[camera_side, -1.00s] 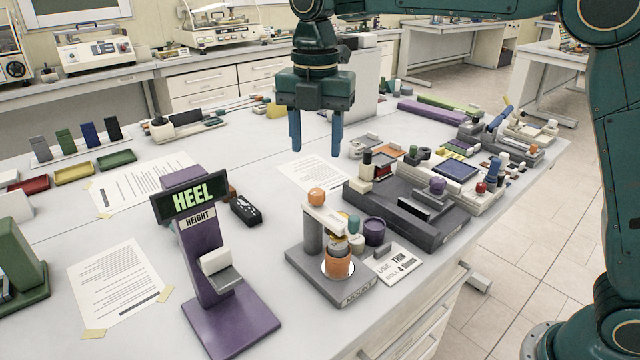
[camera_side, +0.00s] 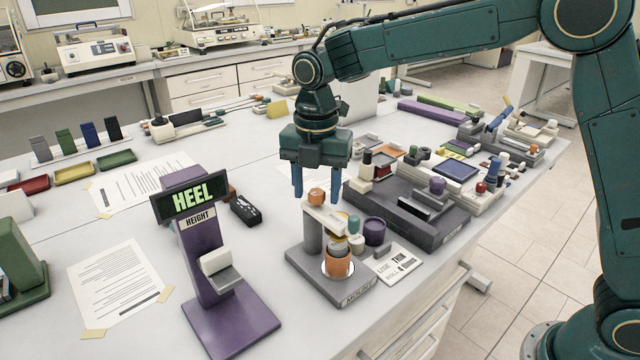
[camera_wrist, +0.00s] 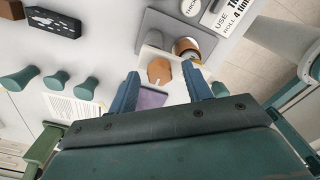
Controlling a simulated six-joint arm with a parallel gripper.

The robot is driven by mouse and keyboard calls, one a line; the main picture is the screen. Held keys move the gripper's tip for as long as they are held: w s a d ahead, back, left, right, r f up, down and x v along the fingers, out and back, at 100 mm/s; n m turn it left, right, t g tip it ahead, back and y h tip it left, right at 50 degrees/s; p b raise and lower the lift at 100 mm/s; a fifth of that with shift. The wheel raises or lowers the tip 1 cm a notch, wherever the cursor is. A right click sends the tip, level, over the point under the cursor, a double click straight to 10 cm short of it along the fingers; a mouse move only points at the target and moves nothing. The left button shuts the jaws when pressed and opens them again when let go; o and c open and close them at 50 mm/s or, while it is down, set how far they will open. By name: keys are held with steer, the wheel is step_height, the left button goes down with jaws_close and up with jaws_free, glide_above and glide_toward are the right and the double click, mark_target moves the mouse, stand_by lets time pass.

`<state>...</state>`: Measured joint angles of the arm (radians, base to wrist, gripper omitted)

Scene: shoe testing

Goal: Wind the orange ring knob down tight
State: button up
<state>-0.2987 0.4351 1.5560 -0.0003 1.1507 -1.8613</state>
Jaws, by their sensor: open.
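The orange knob (camera_side: 317,196) sits on top of the cream arm of a grey stand, marked with a nameplate at its front. In the wrist view the knob (camera_wrist: 159,70) looks faceted and lies between my fingertips. My gripper (camera_side: 317,188) is open with blue fingers, pointing down at the stand. Its fingers (camera_wrist: 160,80) show on either side of the knob, apart from it; their exact height against it is hard to tell. A second orange part, a ringed cup (camera_side: 338,266), stands lower on the grey base (camera_side: 310,268).
A purple heel height stand (camera_side: 230,320) is at the left. A purple cup (camera_side: 375,231) and an instruction card (camera_side: 399,262) are right of the stand. A dark grey fixture (camera_side: 415,215) lies behind. Free table lies left of the stand.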

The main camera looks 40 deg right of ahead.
steer(key=shift+c, duration=0.4)
steer(key=c, duration=0.9)
